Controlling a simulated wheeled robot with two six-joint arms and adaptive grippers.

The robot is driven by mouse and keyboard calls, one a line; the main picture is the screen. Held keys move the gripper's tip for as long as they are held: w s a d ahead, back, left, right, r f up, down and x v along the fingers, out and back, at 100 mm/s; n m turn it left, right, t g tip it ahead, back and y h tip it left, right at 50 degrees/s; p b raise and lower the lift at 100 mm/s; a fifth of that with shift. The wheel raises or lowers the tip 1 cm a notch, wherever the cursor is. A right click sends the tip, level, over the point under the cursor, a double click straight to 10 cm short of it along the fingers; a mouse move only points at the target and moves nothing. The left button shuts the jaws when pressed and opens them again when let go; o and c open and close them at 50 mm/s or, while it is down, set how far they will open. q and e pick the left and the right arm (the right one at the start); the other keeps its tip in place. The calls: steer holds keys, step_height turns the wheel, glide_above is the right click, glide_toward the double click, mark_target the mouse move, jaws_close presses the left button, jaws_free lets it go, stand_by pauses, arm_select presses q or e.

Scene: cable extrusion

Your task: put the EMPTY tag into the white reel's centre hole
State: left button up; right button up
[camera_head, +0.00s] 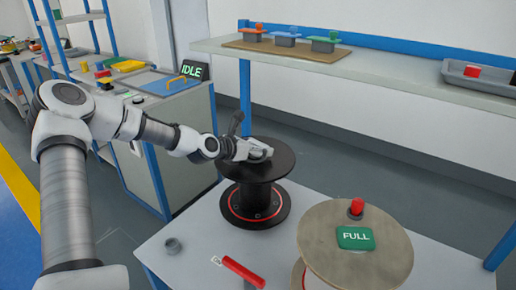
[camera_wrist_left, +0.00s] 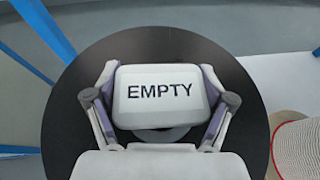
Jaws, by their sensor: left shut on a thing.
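The EMPTY tag (camera_wrist_left: 160,90) is a pale rounded block with black lettering, upright to read in the left wrist view. My left gripper (camera_head: 258,151) is shut on it, one finger on each side. Tag and gripper are over the top of a black reel (camera_head: 260,203) with a red ring at its base; the black flange (camera_wrist_left: 75,105) lies behind the tag in the wrist view. A grey curved edge shows just below the tag; the centre hole is hidden. I cannot tell whether the tag touches the reel. My right gripper is not in view.
A tan-topped reel (camera_head: 325,265) stands at the front right with a green FULL tag (camera_head: 355,238) and a red-topped peg (camera_head: 356,207). A red bar (camera_head: 243,272) and a small grey cup (camera_head: 173,246) are on the white table (camera_head: 200,225). A shelf (camera_head: 400,84) runs behind.

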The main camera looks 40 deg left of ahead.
arm_select(q)
steer(key=shift+s+r, duration=0.1)
stand_by(0.3)
steer(key=shift+f+b, duration=0.55)
steer(key=shift+b, duration=0.2)
steer(key=shift+s+d+f+b, duration=0.15)
steer(key=shift+d+f+b, duration=0.1)
steer(key=shift+f+b, duration=0.25)
steer(key=shift+r, duration=0.1)
steer(key=shift+r+p, duration=0.2)
steer(key=shift+p, duration=0.1)
steer(key=shift+r, duration=0.3)
steer(key=shift+a+r, duration=0.15)
steer(key=shift+r, duration=0.15)
stand_by(0.8)
